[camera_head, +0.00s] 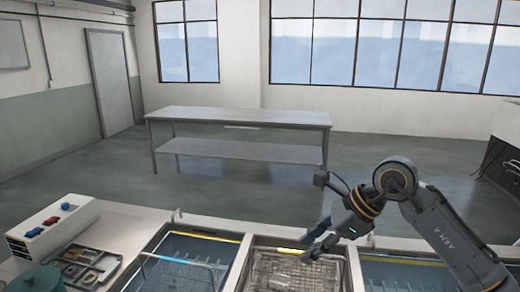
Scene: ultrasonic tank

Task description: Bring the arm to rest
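My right arm (440,220) comes in from the right edge and bends over the tanks. My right gripper (304,250) hangs above the far right part of the middle tank, pointing down and left. Its two fingers are apart with nothing seen between them. A wire basket (312,270) sits in the middle tank below the gripper, with a pale, clear item (279,281) in it, too small to name. My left arm and gripper are not in view.
A left tank (206,246) holds blue liquid and another wire basket (172,270). A right tank (395,272) lies under my arm. A control box (48,232) and a parts tray (84,266) stand at the left. An empty metal table (240,116) stands beyond open floor.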

